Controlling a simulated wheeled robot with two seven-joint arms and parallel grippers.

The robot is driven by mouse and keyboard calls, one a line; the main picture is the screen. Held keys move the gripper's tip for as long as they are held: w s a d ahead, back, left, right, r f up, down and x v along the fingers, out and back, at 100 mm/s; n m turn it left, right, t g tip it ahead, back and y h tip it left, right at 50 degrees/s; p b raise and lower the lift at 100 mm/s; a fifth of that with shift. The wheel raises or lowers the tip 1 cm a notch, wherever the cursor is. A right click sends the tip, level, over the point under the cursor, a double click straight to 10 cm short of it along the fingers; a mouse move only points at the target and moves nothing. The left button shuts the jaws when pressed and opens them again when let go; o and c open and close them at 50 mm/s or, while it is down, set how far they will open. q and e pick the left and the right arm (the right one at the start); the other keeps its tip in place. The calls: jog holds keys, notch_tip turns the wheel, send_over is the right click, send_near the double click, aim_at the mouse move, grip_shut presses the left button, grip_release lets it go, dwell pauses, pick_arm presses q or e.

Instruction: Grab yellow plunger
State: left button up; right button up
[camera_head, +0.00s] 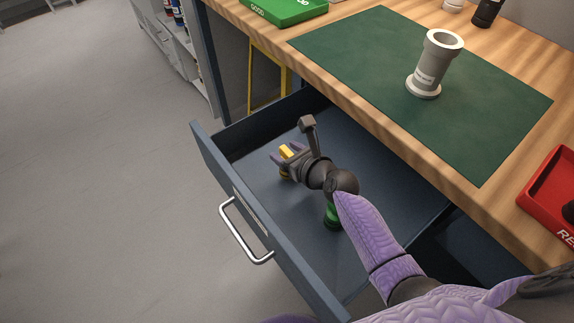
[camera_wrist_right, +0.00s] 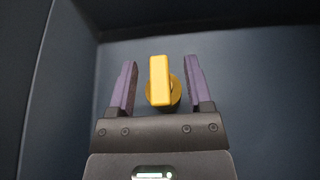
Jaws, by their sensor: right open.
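The yellow plunger (camera_head: 287,153) stands in the open drawer, partly hidden by my right gripper in the head view. In the right wrist view the yellow plunger (camera_wrist_right: 160,82) shows a flat upright bar over a round base. My right gripper (camera_head: 284,155) is open, with its purple fingers (camera_wrist_right: 160,85) on either side of the plunger. A gap shows between each finger and the plunger. My left gripper is not in view.
A green object (camera_head: 332,217) stands in the drawer (camera_head: 262,228) under my right arm. The bench edge overhangs the drawer's right side. A grey tube (camera_head: 433,65) stands on the green mat (camera_head: 480,130). A green tray (camera_head: 285,12) and a red tray (camera_head: 545,200) lie on the bench.

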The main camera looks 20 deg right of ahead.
grip_shut()
dwell(0.3)
